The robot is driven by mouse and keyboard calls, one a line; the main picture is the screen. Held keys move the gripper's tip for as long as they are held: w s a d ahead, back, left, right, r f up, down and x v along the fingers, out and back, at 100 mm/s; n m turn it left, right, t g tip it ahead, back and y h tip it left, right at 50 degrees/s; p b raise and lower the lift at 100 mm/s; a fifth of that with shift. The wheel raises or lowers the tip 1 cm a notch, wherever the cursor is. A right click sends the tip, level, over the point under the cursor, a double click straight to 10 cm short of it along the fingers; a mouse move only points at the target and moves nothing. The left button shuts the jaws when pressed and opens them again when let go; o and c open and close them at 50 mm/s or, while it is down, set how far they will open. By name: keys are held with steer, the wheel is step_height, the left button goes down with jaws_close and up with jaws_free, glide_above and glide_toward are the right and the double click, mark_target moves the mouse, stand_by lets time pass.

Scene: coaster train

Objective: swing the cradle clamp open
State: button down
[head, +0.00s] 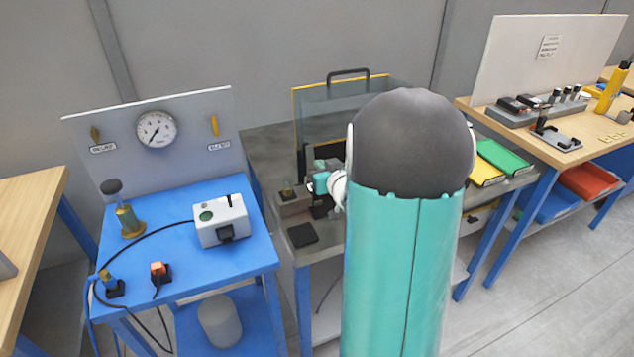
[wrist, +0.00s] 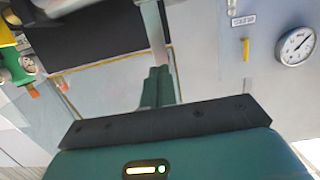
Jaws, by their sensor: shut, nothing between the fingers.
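My gripper shows in the wrist view (wrist: 159,72) with its two teal fingers together and nothing between them. In the head view my arm covers much of the grey bench, and a small teal part of my arm end (head: 321,183) shows beside a low fixture (head: 294,203) with a knob on top. I cannot make out the cradle clamp or whether it is open. In the wrist view, a green and yellow assembly (wrist: 14,68) is cut off at the left edge, apart from my fingers. An orange-tipped piece (wrist: 34,92) is near it.
A clear guard with a black handle (head: 348,73) stands at the back of the grey bench. A blue bench (head: 170,285) at left carries a grey box (head: 221,221) and cable. A gauge (head: 156,129) is on its panel. Yellow and green trays (head: 503,156) lie at right.

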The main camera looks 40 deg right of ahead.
steer(key=v, duration=0.5)
stand_by(0.8)
stand_by(0.4)
steer(key=s+a+r+g, duration=0.1)
steer(key=a+r+g, duration=0.15)
steer(key=a, duration=0.45)
steer(key=s+a+r+g, duration=0.2)
steer(key=a+r, duration=0.2)
steer(key=a, duration=0.3)
steer(key=s+a+n+g+y, duration=0.3)
steer(key=s+a+g+y, duration=0.1)
steer(key=s+a, duration=1.1)
steer(key=a+g, duration=0.1)
steer(key=a, duration=0.1)
steer(key=shift+s+a+r, duration=0.25)
steer(key=shift+a+r, duration=0.05)
steer(key=shift+a, duration=0.05)
steer(key=shift+d, duration=0.2)
